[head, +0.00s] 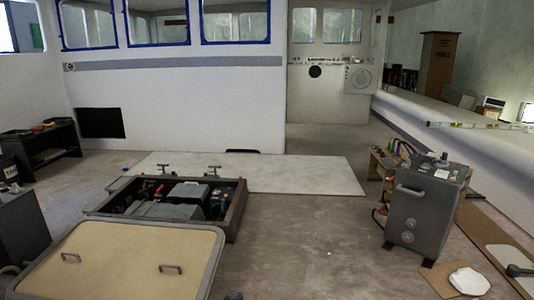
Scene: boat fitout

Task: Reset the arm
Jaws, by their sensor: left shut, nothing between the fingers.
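My left gripper (233,296) shows only as a small dark tip at the bottom edge of the head view, just right of the tan hatch lid. It is shut and empty, and touches nothing that I can see. The rest of my left arm is out of frame. My right gripper is not in view.
A tan hatch lid (125,250) with two handles lies at the front left. Behind it is an open hatch frame (240,206) with machinery inside. A grey wheeled cabinet (425,205) stands at right. The floor (320,240) between them is clear.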

